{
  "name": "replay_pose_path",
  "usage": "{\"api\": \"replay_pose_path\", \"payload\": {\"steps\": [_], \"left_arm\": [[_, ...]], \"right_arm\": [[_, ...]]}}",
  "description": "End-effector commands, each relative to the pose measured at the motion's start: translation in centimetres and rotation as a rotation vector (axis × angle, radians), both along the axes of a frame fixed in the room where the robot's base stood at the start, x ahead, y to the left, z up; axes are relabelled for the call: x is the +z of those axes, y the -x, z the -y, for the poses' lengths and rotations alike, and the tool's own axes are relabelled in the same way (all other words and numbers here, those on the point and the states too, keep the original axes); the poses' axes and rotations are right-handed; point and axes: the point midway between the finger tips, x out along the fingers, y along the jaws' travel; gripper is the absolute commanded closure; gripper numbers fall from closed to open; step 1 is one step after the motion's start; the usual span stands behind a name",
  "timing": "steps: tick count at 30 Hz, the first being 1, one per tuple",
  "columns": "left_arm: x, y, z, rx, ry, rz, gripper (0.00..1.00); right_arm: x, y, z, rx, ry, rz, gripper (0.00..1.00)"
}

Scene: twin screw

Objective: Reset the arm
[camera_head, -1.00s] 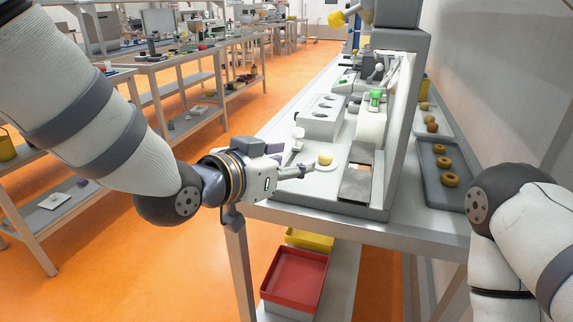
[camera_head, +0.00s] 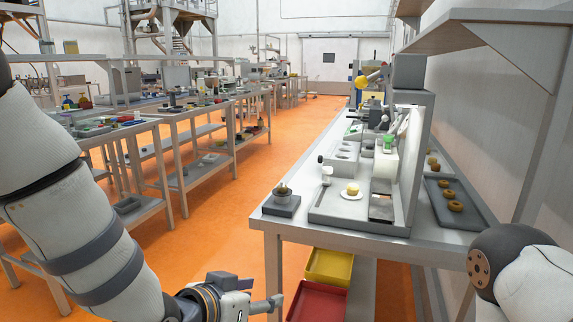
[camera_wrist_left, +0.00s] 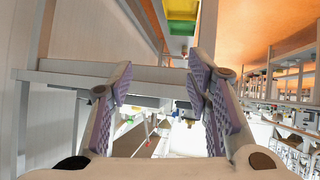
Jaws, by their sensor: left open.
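My left gripper (camera_head: 276,302) is low at the bottom of the head view, left of the workbench (camera_head: 300,228) and below its top, clear of everything on it. In the left wrist view the gripper (camera_wrist_left: 160,78) shows its two ridged fingers spread apart with nothing between them. My right arm (camera_head: 520,270) shows only as a link at the lower right. My right gripper is out of view.
On the workbench stand a machine (camera_head: 410,150), a white plate with a yellow item (camera_head: 352,190), and a small dark block (camera_head: 281,204). A grey tray of brown rings (camera_head: 478,210) lies right. Yellow (camera_head: 328,266) and red (camera_head: 316,302) bins sit below. The orange floor (camera_head: 215,225) is open.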

Motion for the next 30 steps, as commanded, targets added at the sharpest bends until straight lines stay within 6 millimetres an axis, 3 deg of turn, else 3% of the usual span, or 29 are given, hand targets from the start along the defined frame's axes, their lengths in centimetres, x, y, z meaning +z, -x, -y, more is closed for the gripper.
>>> {"api": "replay_pose_path", "payload": {"steps": [1, 3, 5, 7, 10, 12, 15, 19, 30], "left_arm": [[-3.9, 2.1, -1.5, 0.033, -0.018, -0.102, 0.55], [-8.9, 5.5, -3.8, 0.085, -0.049, -0.246, 0.55], [-12.8, 9.2, -5.9, 0.135, -0.08, -0.375, 0.55], [-16.9, 14.3, -8.4, 0.192, -0.123, -0.529, 0.55], [-21.0, 22.1, -11.8, 0.271, -0.194, -0.739, 0.55], [-22.6, 27.0, -13.8, 0.316, -0.241, -0.86, 0.55], [-23.5, 32.1, -15.8, 0.361, -0.296, -0.983, 0.55], [-23.7, 35.2, -17.0, 0.389, -0.33, -1.054, 0.55], [-23.7, 35.3, -17.1, 0.39, -0.333, -1.059, 0.55]], "right_arm": [[-0.1, -0.1, 0.1, -0.001, 0.001, 0.001, 1.0], [-0.1, -0.1, 0.1, -0.001, 0.001, 0.002, 1.0], [-0.1, -0.1, 0.1, -0.001, 0.001, 0.002, 1.0], [-0.1, -0.1, 0.0, -0.001, 0.001, 0.001, 1.0], [0.0, 0.0, 0.0, -0.001, 0.001, 0.001, 1.0], [0.0, 0.0, 0.0, -0.001, 0.001, 0.001, 1.0], [0.0, -0.1, 0.0, -0.001, 0.001, 0.001, 1.0], [0.0, -0.1, 0.0, -0.001, 0.001, 0.002, 1.0], [0.0, -0.1, 0.0, -0.001, 0.001, 0.001, 1.0]]}}
